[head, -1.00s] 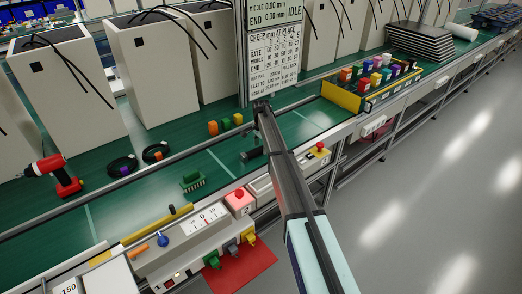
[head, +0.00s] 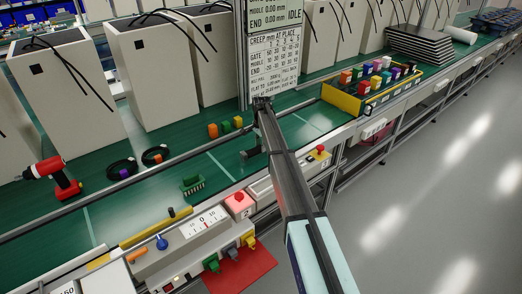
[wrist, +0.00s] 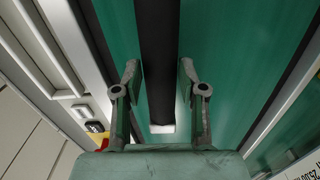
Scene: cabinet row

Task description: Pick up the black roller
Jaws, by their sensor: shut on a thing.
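The black roller (wrist: 160,60) is a long dark bar with a white end, running from the top of the wrist view to between my fingers. My gripper (wrist: 160,72) has one finger on each side of the roller and is shut on it. The white end lies closer to the palm than the fingertips. In the head view the roller (head: 250,154) is a small dark shape over the green belt, left of my arm. My arm hides most of the gripper there. I cannot tell whether the roller touches the belt.
A yellow-sided bin (head: 345,98) of coloured blocks is at right. A red button box (head: 239,203) is on the front edge.

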